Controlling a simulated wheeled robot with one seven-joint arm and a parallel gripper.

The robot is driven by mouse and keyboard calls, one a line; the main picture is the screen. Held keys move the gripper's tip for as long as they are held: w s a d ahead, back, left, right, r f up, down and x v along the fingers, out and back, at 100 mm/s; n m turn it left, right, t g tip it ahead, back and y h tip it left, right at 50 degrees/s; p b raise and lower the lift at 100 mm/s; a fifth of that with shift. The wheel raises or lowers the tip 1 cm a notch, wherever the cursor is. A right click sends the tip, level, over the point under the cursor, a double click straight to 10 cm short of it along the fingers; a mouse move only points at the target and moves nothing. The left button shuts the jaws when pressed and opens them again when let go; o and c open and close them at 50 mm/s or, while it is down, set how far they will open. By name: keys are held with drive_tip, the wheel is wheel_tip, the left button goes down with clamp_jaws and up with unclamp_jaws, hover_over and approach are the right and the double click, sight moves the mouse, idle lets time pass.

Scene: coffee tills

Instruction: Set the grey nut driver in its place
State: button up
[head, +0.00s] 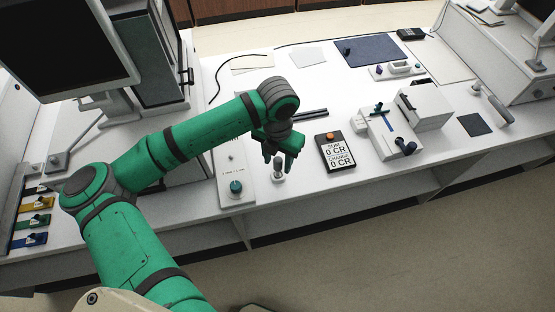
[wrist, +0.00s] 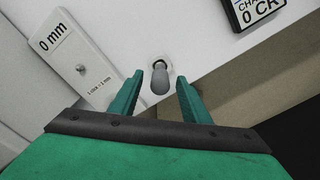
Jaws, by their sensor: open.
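What looks like the grey nut driver (wrist: 160,82) stands with its rounded grey handle between my fingers in the wrist view. Its lower end meets a small pale round holder or hole (wrist: 166,60) in the white counter; I cannot tell how deep it sits. In the head view the nut driver (head: 278,175) stands upright near the counter's front edge, just below my fingertips. My gripper (head: 277,160) is open and points down over it. In the wrist view the open fingers (wrist: 160,77) are on either side of the handle, with gaps visible.
A white panel with a teal knob (head: 236,187) and a "0 mm" label (wrist: 53,36) lies to the left. A black CR display (head: 336,152) lies to the right, beside a white device (head: 388,135). The counter's front edge (head: 330,186) is close by.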

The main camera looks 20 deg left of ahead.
wheel_tip(320, 180, up, 11)
drive_tip(key=shift+f, duration=0.15)
idle(0.6)
